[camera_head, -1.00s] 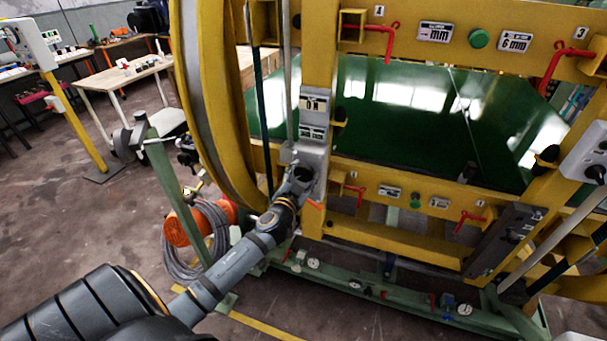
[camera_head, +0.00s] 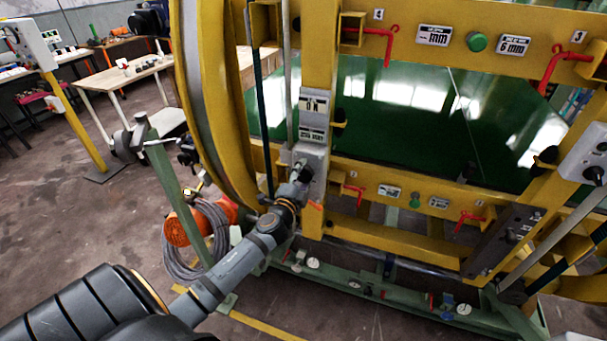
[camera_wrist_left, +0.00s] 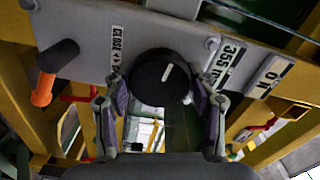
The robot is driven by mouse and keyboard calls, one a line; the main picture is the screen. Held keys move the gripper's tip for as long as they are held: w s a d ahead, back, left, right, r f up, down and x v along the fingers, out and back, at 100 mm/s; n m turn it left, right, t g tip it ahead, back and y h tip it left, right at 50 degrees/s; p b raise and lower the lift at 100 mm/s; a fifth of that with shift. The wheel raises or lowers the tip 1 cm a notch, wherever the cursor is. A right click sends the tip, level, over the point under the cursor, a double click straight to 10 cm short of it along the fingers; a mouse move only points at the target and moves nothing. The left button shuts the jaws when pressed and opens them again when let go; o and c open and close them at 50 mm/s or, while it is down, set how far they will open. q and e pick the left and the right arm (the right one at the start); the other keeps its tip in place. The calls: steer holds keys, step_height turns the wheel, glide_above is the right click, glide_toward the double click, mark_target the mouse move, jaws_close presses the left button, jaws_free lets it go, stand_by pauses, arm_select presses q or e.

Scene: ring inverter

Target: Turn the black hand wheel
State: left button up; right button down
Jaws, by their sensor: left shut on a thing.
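The black hand wheel (camera_wrist_left: 158,75) is a round black knob with a white pointer line, set on a grey panel (camera_wrist_left: 90,40) in the left wrist view. My left gripper (camera_wrist_left: 160,98) has one finger on each side of it and is shut on it. The pointer line is slightly slanted. In the head view, my left gripper (camera_head: 301,172) is at the grey box on the yellow upright, and the wheel is hidden there or too small to make out. My right gripper is not in view.
A black lever with an orange end (camera_wrist_left: 48,78) sticks out of the panel left of the wheel. A large yellow ring frame (camera_head: 205,110) stands left of the box. Red levers (camera_head: 388,40) and a green button (camera_head: 477,42) are on the upper beam. An orange cable reel (camera_head: 183,228) sits below.

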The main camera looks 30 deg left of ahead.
arm_select(q)
steer(key=shift+m, duration=0.8)
steer(key=o, duration=1.2)
steer(key=shift+c, duration=0.2)
steer(key=shift+s, duration=0.1)
steer(key=v, duration=1.1)
steer(key=shift+s, duration=0.4)
steer(key=shift+f, duration=0.1)
